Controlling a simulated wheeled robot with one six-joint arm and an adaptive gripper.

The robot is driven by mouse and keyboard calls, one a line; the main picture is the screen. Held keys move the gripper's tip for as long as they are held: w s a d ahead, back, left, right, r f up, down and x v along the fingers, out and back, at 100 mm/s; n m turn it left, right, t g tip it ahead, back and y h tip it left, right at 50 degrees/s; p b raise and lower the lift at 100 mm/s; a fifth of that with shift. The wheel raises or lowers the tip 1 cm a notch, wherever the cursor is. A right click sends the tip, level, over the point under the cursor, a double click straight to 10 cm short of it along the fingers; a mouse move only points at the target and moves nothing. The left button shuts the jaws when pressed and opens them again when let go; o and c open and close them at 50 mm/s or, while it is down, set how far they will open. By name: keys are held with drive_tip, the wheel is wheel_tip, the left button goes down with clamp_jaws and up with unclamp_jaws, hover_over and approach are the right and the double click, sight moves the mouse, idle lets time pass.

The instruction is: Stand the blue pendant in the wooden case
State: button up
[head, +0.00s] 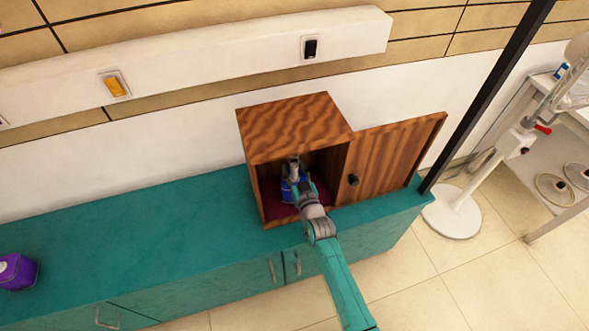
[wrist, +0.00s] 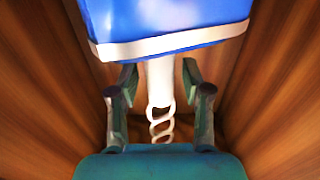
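The wooden case (head: 295,128) stands on the teal counter with its front open. The blue pendant (head: 286,192) is inside it, low over or on the dark red floor (head: 278,211); I cannot tell whether it touches. In the wrist view the pendant (wrist: 165,22) shows a blue body with a white rim, a white stem and a twisted white chain. My gripper (wrist: 160,75) reaches into the case, its two fingers on either side of the stem with a narrow gap on each side, so it looks open. My gripper (head: 294,180) partly hides the pendant in the head view.
The case's door (head: 392,160) is swung open to the right, with a dark knob. A purple object (head: 16,271) sits at the counter's (head: 130,240) left end. The counter between it and the case is clear. A dark post (head: 490,90) and white stand (head: 455,210) are at right.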

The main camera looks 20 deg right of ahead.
drive_tip(key=shift+r, duration=0.15)
drive_tip(key=s, duration=1.2)
drive_tip(key=shift+s, duration=0.1)
drive_tip(key=s+g, duration=0.2)
drive_tip(key=s, duration=2.1)
drive_tip(key=s+r, duration=0.6)
drive_tip(key=s, duration=0.3)
drive_tip(key=s+r+g, duration=0.1)
drive_tip(key=s+r, duration=0.5)
drive_tip(key=s, duration=0.3)
drive_tip(key=shift+r, duration=0.15)
drive_tip(key=shift+d, duration=0.1)
